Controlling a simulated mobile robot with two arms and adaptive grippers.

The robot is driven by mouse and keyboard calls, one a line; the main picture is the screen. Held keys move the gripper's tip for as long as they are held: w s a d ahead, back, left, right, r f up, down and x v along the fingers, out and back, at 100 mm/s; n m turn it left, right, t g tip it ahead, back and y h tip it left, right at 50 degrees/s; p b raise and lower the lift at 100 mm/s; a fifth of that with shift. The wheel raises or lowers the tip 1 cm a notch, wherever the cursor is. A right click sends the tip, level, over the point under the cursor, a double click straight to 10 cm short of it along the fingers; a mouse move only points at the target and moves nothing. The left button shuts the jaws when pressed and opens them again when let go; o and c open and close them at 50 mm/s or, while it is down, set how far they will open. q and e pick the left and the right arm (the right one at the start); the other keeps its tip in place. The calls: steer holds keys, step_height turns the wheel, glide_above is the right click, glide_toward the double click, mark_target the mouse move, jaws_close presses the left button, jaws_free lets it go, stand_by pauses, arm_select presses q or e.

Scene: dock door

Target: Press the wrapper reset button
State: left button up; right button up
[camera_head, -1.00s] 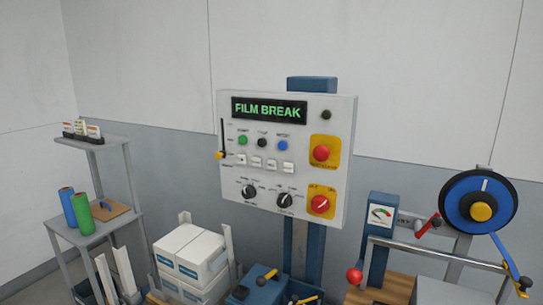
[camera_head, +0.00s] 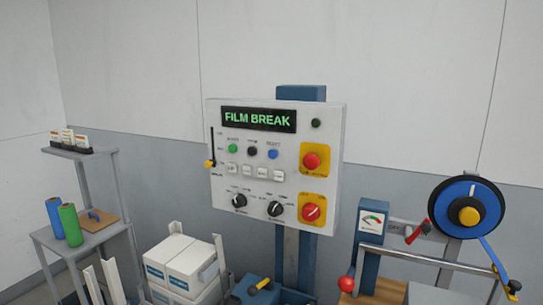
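A white control panel (camera_head: 223,187) stands on a blue post (camera_head: 290,258) in the middle of the view. Its display (camera_head: 258,120) reads "FILM BREAK" in green letters. Below it sit a green button (camera_head: 233,148), a black button (camera_head: 252,151) and a blue button (camera_head: 273,154) in a row. The small label above the blue button looks like "RESET", but is blurred. A red mushroom button (camera_head: 311,161) on a yellow plate and a red rotary switch (camera_head: 311,212) are at the panel's right. Neither of my grippers is in view.
White square keys (camera_head: 248,171), two black knobs (camera_head: 274,208) and a yellow-tipped lever (camera_head: 209,163) are also on the panel. White boxes (camera_head: 182,262) stand below left. A shelf (camera_head: 92,236) is at left; a blue wheel (camera_head: 452,196) and gauge (camera_head: 372,219) are at right.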

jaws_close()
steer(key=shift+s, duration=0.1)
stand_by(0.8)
